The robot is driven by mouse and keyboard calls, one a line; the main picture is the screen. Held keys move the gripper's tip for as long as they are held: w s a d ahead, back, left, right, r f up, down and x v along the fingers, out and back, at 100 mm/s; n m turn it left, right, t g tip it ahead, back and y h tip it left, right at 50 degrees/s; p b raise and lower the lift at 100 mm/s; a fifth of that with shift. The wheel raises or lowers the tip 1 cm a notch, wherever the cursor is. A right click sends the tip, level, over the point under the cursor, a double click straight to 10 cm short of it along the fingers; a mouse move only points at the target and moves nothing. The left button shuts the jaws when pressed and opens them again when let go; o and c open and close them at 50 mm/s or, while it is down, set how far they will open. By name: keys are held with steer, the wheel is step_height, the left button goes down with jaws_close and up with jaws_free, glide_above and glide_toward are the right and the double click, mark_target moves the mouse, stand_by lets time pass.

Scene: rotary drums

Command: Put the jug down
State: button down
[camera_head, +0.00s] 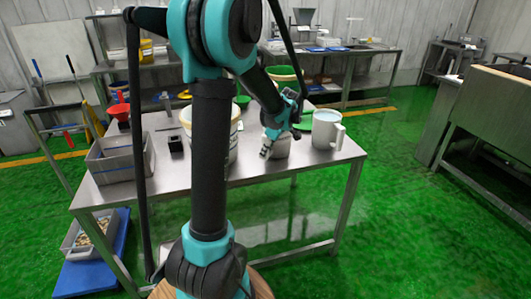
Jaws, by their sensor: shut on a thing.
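My gripper (268,150) is over the right part of the steel table (255,172), shut on a pale jug (282,148). The gripper and wrist cover much of the jug, and its handle cannot be made out. The jug looks upright and low over the tabletop; I cannot tell whether its base touches it. A larger white mug-like vessel (326,131) with a handle on its right stands close to the right of it, near the table's right end.
A large pale bucket (234,140) stands left of the jug, partly behind my arm. A grey bin (120,158) and a small black box (175,145) stand further left.

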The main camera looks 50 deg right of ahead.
steer(key=shift+f, duration=0.2)
steer(key=c, duration=1.4)
jaws_free()
steer(key=shift+f, duration=0.1)
steer(key=v, duration=1.2)
steer(key=shift+w, duration=0.1)
